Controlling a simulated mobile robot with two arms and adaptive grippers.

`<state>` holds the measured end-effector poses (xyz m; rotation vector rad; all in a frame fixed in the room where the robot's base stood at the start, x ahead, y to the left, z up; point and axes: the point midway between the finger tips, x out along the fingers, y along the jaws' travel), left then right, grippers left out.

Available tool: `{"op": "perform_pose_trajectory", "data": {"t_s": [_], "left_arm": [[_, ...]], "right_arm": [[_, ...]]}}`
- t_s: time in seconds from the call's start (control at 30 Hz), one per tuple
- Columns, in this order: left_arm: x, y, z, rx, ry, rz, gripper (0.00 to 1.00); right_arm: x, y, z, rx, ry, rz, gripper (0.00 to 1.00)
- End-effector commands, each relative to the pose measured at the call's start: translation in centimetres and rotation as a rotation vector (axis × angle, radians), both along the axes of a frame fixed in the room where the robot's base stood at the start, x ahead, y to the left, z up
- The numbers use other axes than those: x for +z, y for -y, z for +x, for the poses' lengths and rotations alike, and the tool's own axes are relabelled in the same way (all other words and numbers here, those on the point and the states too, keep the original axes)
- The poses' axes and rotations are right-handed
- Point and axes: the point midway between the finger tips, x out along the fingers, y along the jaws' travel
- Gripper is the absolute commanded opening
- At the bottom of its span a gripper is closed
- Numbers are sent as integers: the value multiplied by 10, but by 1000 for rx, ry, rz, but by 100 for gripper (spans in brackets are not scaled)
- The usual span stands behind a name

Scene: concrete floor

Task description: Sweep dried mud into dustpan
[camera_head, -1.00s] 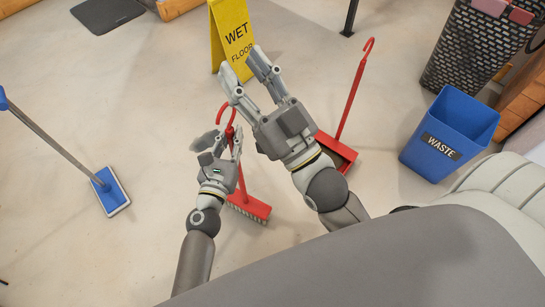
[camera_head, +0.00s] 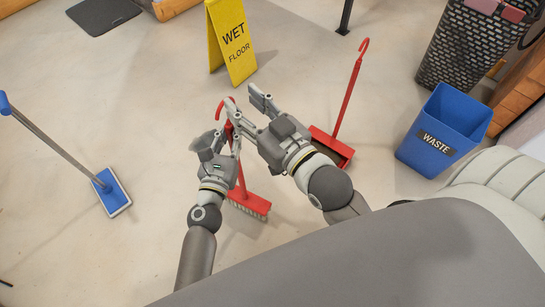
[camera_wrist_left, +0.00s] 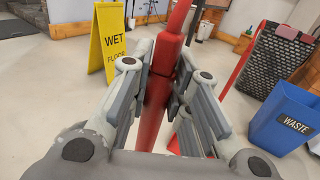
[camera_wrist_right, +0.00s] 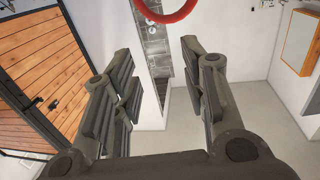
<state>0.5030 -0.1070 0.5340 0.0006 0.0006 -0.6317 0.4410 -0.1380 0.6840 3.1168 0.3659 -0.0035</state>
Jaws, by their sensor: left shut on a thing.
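A red broom (camera_head: 248,204) with pale bristles stands on the floor, its handle rising to a curved hook at the top. My left gripper (camera_head: 228,143) is shut on the broom's handle, which also passes between its fingers in the left wrist view (camera_wrist_left: 152,112). My right gripper (camera_head: 243,99) is open and empty near the top of the handle. The red hook (camera_wrist_right: 168,14) shows at the top of the right wrist view, beyond the fingertips. A red dustpan (camera_head: 320,137) with a tall hooked handle stands right of the broom, partly hidden by my right arm. I cannot make out dried mud.
A yellow wet floor sign (camera_head: 231,42) stands behind the grippers. A blue waste bin (camera_head: 430,145) and a patterned dark basket (camera_head: 466,48) stand at the right. A blue mop (camera_head: 110,192) is at the left, and a dark mat (camera_head: 102,14) lies beyond. The floor between mop and broom is clear.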

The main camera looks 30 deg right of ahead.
Motion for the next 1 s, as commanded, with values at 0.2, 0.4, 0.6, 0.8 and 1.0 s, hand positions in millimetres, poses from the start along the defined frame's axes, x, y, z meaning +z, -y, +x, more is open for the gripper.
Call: {"op": "perform_pose_trajectory", "data": {"t_s": [0.2,0.4,0.6,0.8,1.0], "left_arm": [[8,2,1,1,2,-2,0],[12,3,1,2,2,-2,0],[16,4,1,2,2,-2,0],[20,5,2,3,2,-2,0],[24,6,2,4,2,-2,0]], "right_arm": [[-19,4,-3,-7,-106,-27,40],[-37,8,-8,-14,-201,-51,40],[-53,12,-14,-19,-289,-73,40],[-68,16,-22,-24,-376,-94,40],[-83,21,-32,-30,-465,-114,40]]}}
